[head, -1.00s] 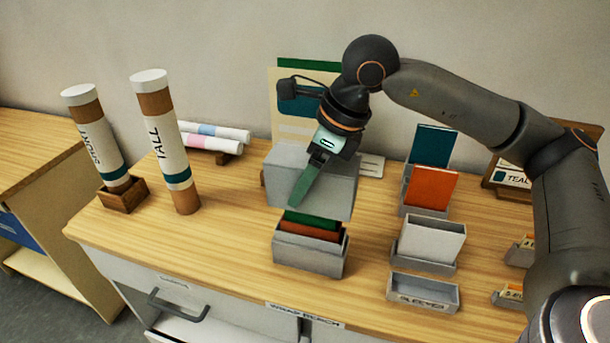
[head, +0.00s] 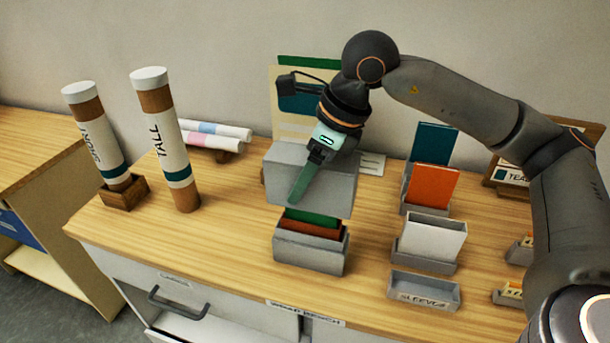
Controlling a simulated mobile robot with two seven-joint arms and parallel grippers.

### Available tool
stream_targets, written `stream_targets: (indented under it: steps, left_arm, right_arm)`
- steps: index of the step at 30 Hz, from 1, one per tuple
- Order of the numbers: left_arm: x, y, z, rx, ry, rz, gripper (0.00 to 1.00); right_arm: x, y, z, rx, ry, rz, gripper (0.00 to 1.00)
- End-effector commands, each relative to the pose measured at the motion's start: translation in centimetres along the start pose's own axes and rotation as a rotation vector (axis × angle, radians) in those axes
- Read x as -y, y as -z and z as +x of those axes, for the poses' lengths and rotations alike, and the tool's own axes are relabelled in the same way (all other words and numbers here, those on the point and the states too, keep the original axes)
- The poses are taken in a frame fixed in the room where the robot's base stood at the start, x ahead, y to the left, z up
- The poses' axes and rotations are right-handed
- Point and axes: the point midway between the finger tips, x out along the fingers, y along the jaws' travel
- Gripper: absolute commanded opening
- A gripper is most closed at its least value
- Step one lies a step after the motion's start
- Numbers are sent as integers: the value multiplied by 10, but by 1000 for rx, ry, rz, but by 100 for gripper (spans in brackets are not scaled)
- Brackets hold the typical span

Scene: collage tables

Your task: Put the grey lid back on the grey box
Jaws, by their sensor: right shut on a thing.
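The grey lid (head: 335,190) is a deep, box-shaped cover. My right gripper (head: 301,184) is shut on it, with a green finger against its front face. The grey box (head: 309,257) stands open below the lid, near the front of the bench. Green and brown cards (head: 310,229) stick up out of the box. In the picture the lid's lower edge is just above the card tops. The lid is apart from the box, and how far behind it the lid hangs is hard to tell. My left gripper is out of view.
The wooden bench (head: 235,240) holds two tubes, marked SHORT (head: 98,140) and TALL (head: 167,145), at left. Grey holders with a white card (head: 432,240) and an orange card (head: 432,188), and a sleeve tray (head: 424,290), stand at right. A tall board (head: 285,90) is behind the lid.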

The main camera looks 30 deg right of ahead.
Motion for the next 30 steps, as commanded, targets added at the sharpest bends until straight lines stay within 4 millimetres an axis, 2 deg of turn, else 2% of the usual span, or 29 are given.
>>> stream_targets:
  steps: [8,30]
  left_arm:
    - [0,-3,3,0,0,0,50]
    - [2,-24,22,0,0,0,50]
  right_arm:
    - [0,2,4,0,0,0,18]
    - [0,13,32,1,-1,-1,18]
